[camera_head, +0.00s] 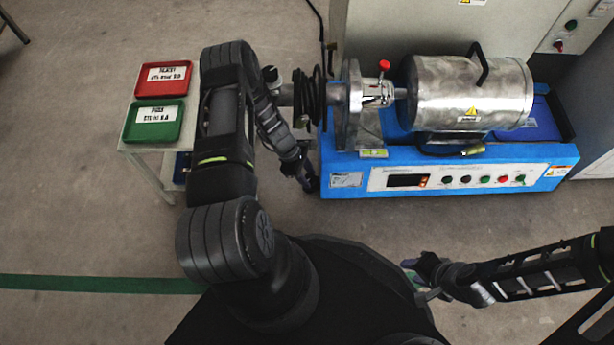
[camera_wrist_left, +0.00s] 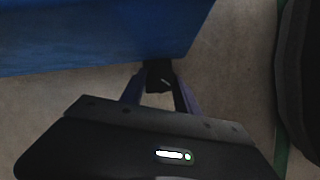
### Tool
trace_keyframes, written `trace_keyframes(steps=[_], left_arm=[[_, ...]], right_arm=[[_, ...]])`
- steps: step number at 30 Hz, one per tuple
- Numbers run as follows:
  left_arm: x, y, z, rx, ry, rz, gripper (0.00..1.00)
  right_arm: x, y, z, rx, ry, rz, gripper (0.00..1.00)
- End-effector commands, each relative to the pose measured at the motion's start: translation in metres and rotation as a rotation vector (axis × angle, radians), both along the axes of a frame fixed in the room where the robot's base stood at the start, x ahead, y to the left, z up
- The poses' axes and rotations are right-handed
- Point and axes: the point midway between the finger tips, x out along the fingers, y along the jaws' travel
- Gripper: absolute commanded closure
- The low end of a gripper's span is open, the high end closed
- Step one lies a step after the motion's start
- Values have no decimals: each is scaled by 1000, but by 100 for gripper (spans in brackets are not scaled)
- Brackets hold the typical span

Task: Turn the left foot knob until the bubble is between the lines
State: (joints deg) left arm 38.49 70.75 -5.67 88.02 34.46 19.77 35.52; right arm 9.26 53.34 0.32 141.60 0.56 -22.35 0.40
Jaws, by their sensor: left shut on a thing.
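The blue machine base (camera_head: 450,180) stands on the floor; its underside edge shows in the left wrist view (camera_wrist_left: 90,40). My left gripper (camera_head: 308,182) is at the base's front left corner. In the left wrist view its two fingers (camera_wrist_left: 160,88) are shut on the black left foot knob (camera_wrist_left: 159,74), just below the blue edge. The knob cannot be made out in the head view. A small yellow-green piece (camera_head: 373,153) on the base's top edge looks like the level; its bubble and lines are too small to read. My right gripper (camera_head: 414,281) is low in front, away from the machine.
A metal drum (camera_head: 470,90) and a clamp with a red knob (camera_head: 384,65) sit on the base. Red (camera_head: 163,90) and green (camera_head: 139,130) trays lie on a side table at left. Floor in front of the machine is clear.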

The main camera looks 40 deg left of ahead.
Motion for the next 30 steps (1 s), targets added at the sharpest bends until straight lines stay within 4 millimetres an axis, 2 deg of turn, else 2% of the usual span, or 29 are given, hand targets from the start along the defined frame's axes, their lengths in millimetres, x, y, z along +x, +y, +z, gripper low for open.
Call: trace_keyframes(steps=[2,3,9,23,30], left_arm=[[0,0,0,1,0,1,100],[0,0,0,1,0,2,59],[0,0,0,1,1,3,43],[0,0,1,-1,0,15,41],[-3,-1,4,-4,1,172,41]], right_arm=[[0,0,0,0,0,0,64],[0,0,0,0,0,0,64],[0,0,0,0,0,0,64],[0,0,2,0,0,0,64],[0,0,22,0,0,0,64]])
